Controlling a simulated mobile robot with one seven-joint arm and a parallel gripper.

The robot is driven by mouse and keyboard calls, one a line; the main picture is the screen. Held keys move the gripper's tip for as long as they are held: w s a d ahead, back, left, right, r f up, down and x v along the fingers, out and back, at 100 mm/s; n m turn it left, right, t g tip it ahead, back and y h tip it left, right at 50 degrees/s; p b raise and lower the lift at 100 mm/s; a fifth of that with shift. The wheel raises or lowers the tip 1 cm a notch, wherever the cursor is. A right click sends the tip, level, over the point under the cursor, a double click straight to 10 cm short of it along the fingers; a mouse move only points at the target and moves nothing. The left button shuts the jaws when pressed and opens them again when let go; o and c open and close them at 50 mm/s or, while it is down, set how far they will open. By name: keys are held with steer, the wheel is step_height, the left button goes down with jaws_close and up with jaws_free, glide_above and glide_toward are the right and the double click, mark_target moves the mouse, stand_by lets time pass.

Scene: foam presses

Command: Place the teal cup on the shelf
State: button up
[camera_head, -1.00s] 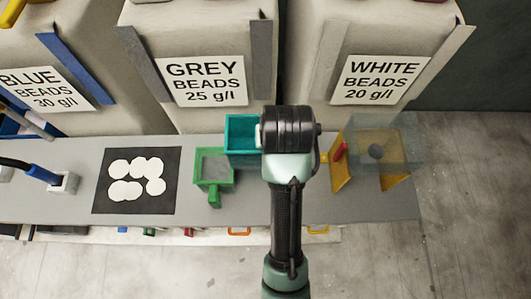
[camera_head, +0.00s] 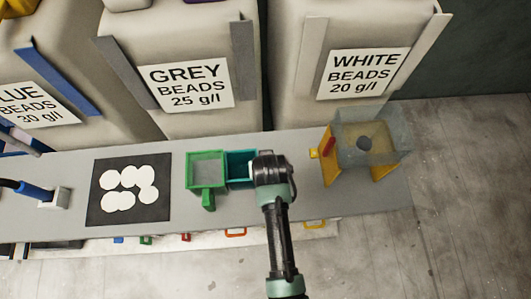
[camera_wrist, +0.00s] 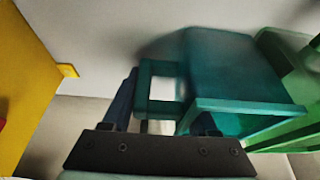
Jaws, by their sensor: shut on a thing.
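The teal cup (camera_head: 238,168) is an open square box with a handle. It is just right of the green cup (camera_head: 206,170), at the grey shelf top (camera_head: 308,195). My gripper is shut on the teal cup's handle. My wrist hides the cup's right side in the head view. In the wrist view the teal cup (camera_wrist: 232,70) is upright, with its square handle between the fingers of my gripper (camera_wrist: 165,105). The green cup is close beside it there. I cannot tell whether the teal cup touches the shelf or the green cup.
A yellow stand with a clear hopper (camera_head: 370,140) is to the right. A black mat with white discs (camera_head: 130,188) lies to the left. Large bead bags (camera_head: 205,110) stand behind. The shelf between the teal cup and the yellow stand is clear.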

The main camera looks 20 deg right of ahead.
steer(key=o, duration=1.4)
steer(key=shift+f, duration=0.1)
